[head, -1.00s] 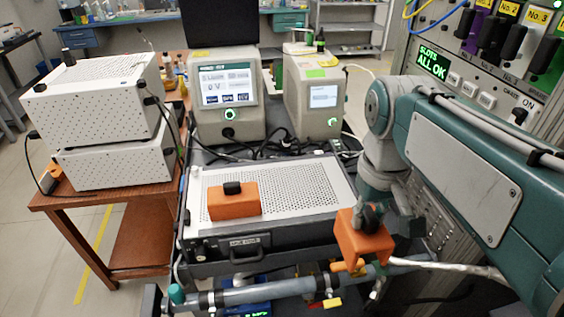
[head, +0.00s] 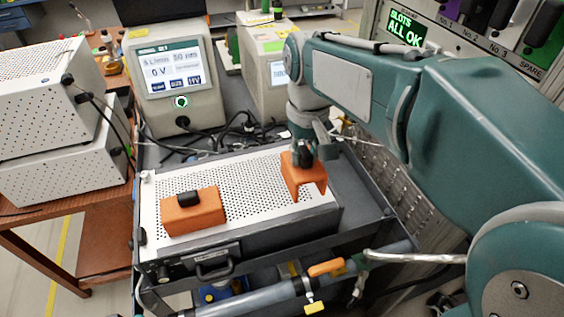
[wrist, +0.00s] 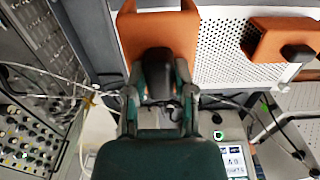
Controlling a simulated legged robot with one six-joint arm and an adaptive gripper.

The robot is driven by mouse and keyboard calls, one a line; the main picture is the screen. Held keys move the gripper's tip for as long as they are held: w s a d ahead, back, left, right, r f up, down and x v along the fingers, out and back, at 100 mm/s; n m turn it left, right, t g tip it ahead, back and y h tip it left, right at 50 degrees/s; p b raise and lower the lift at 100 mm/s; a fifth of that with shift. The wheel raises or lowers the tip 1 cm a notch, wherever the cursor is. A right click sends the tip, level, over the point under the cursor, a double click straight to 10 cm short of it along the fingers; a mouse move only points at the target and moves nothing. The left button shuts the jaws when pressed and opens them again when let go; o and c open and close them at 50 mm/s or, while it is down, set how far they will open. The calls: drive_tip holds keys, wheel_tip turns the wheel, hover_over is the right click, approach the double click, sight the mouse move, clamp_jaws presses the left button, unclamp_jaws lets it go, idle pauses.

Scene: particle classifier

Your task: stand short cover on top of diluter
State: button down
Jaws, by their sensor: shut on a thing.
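My gripper (head: 303,153) is shut on the black knob of an orange, open-bottomed cover (head: 300,182), which I take to be the short cover. I see this cover in the wrist view (wrist: 155,35) too, ahead of my gripper (wrist: 160,88). It is upright over the right end of a grey case with a white perforated top (head: 245,180), which may be the diluter. I cannot tell whether its lower edges touch the top. A second orange cover (head: 192,215) with a black knob sits on the left front of the same perforated top, apart from the held one.
A monitor unit reading 0 V (head: 173,78) and a second beige unit (head: 265,75) stand behind the case, with loose black cables (head: 235,130) between. White perforated boxes (head: 50,150) are at left. A grey pipe (head: 255,300) runs along the front. The top's middle is clear.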

drive_tip(key=shift+w+a+f, duration=0.5)
drive_tip(key=shift+w+f, duration=0.4)
drive_tip(key=shift+f, duration=0.7)
drive_tip(key=shift+w+a+f, duration=0.5)
drive_tip(key=shift+w+f, duration=0.4)
drive_tip(key=shift+f, duration=0.65)
drive_tip(key=shift+w+a+f, duration=0.5)
drive_tip(key=shift+w+f, duration=0.4)
drive_tip(key=shift+f, duration=0.7)
drive_tip(key=shift+c, duration=2.2)
unclamp_jaws()
drive_tip(key=shift+f, duration=0.1)
wheel_tip(320, 180, up, 12)
